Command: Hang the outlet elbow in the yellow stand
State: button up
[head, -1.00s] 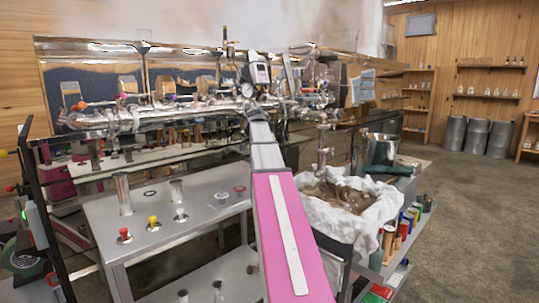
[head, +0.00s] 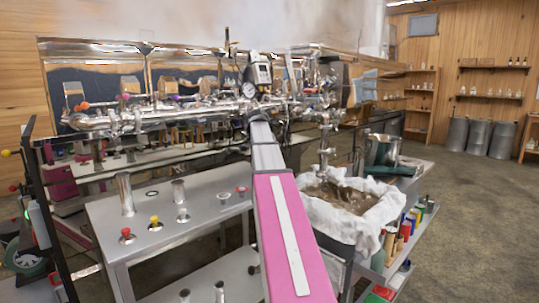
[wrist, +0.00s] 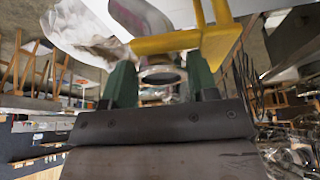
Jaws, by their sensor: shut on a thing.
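In the wrist view my gripper (wrist: 160,82) has two green fingers, shut on a shiny metal piece with a round ring end, which I take as the outlet elbow (wrist: 161,75). Only the ring end shows clearly; the rest of the piece is hidden or blurred. The yellow stand (wrist: 176,43) shows just beyond the fingertips, with a flat bar and an upright. The ring appears close to the yellow bar; I cannot tell whether they touch. In the head view my pink arm hides the gripper, and I cannot make out the elbow or the yellow stand.
A steel table (head: 105,207) with metal cups and knobs stands left of my arm. A cloth-lined pan (head: 380,215) of brown liquid stands to the right. The metal piping (head: 190,112) runs behind. Floor (head: 480,220) is open at the right.

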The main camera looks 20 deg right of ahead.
jog(key=shift+w+a+f, duration=0.15)
jog(key=shift+w+f, duration=0.05)
jog(key=shift+w, duration=0.3)
jog(key=o, duration=1.1)
jog(key=shift+o, duration=0.2)
